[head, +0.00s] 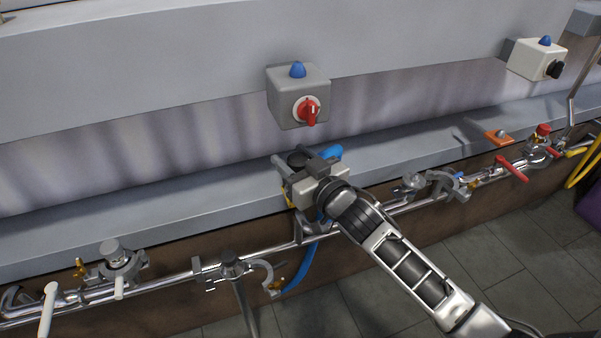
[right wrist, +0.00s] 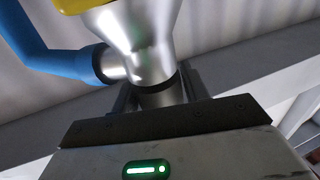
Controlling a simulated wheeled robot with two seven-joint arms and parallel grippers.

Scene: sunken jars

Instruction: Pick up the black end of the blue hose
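My right gripper (head: 298,165) is at the front edge of the grey ledge, below the box with the red knob. The blue hose (head: 330,152) shows behind it, and a lower stretch (head: 303,268) hangs under the pipe. In the right wrist view the hose (right wrist: 45,55) enters a silver fitting (right wrist: 135,40) through a black collar (right wrist: 99,66). A dark cylindrical end (right wrist: 160,97) below the fitting stands between the fingers of my right gripper (right wrist: 158,92). Whether both fingers press on it is not clear. My left gripper is out of view.
A grey box with a red knob (head: 298,98) is on the wall above the gripper. A metal pipe (head: 180,278) with valves and clamps runs along the ledge front. An orange block (head: 497,138) lies on the ledge at right. The ledge's left part is clear.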

